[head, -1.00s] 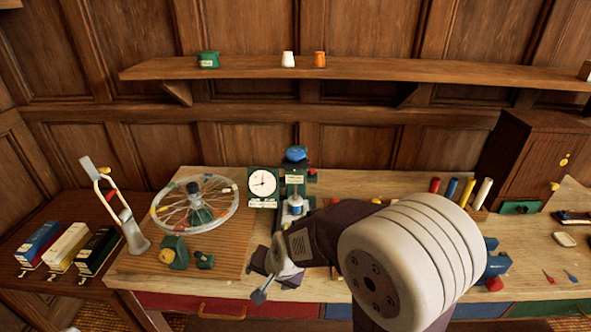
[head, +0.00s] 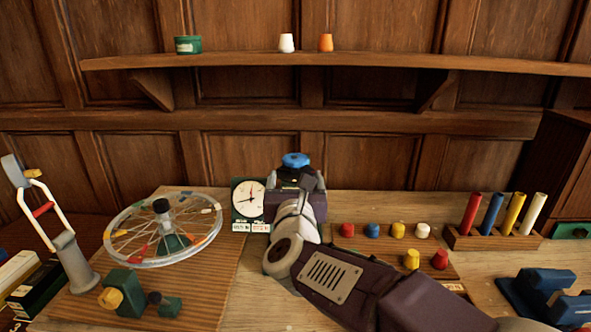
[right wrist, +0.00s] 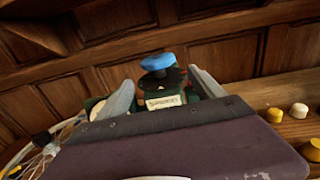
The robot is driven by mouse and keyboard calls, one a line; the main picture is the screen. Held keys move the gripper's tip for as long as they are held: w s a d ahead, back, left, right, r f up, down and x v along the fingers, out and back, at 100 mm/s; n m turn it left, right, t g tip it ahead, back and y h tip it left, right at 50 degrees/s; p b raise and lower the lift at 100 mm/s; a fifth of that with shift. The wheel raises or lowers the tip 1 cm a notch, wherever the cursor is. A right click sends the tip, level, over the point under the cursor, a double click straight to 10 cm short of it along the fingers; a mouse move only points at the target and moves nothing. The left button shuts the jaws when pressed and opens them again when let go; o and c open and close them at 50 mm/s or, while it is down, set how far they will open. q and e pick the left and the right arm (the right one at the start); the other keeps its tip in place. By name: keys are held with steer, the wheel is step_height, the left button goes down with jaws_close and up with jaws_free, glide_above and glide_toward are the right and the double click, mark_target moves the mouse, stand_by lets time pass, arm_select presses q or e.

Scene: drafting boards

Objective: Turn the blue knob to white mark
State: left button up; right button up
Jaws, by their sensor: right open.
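The blue knob (head: 296,160) sits on top of a dark green device at the back of the bench. It also shows in the right wrist view (right wrist: 157,62), above a dark collar and a pale label plate (right wrist: 165,102). My right gripper (head: 296,181) is open in front of the device, its jaws a little below the knob in the head view. In the right wrist view its two grey fingers (right wrist: 165,90) stand left and right of the knob, with a gap on both sides. I cannot make out the white mark. My left gripper is not in view.
A white dial (head: 249,198) stands just left of the device, and a spoked wheel (head: 163,230) lies further left. Coloured pegs (head: 398,230) and a rack of coloured tubes (head: 492,236) are to the right. A shelf (head: 350,62) runs above along the panelled wall.

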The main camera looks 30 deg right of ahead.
mark_target(295, 169)
steer(key=shift+s+a+r, duration=0.35)
steer(key=shift+s+r, duration=0.3)
steer(key=shift+s, duration=0.05)
steer(key=x, duration=0.7)
steer(key=shift+w+d+f, duration=0.15)
steer(key=shift+w+f, duration=0.1)
steer(key=shift+w, duration=0.05)
steer(key=shift+w+d+r+p, duration=0.2)
steer(key=shift+w+p, duration=0.1)
steer(key=shift+w, duration=0.1)
steer(key=shift+w+d, duration=0.1)
steer(key=shift+w, duration=0.05)
steer(key=shift+f, duration=0.1)
